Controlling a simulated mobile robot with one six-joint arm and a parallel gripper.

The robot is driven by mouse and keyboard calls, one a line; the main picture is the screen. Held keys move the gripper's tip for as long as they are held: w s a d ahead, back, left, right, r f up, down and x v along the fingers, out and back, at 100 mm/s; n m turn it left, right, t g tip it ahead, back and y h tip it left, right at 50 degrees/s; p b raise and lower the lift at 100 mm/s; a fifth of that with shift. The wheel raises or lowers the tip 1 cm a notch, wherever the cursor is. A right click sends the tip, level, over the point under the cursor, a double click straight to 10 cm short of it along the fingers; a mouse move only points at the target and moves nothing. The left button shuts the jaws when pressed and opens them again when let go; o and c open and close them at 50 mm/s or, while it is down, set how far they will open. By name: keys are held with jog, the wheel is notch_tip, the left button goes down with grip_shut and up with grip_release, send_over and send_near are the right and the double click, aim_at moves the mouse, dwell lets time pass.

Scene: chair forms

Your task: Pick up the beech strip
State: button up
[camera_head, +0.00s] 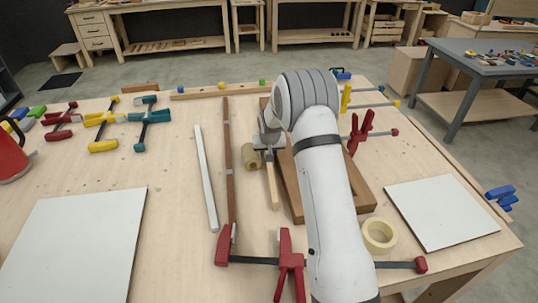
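A short pale wooden strip, which looks like the beech strip (273,190), lies lengthwise near the middle of the workbench, left of a brown wooden frame or board (367,194). My gripper (269,152) is over the strip's far part, pointing down. The arm and gripper hide the far end of the strip. The fingers are small and partly covered, so I cannot tell whether they are apart or closed on it, or whether they touch it.
A beige roll (250,157) stands close left of my gripper. A long brown strip (228,160) and a white strip (206,178) lie further left. A red clamp (290,266) lies at the front, with a tape roll (380,236) at right. White panels lie on both sides.

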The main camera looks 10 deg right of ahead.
grip_shut()
jog(key=shift+r, duration=0.2)
dwell(0.3)
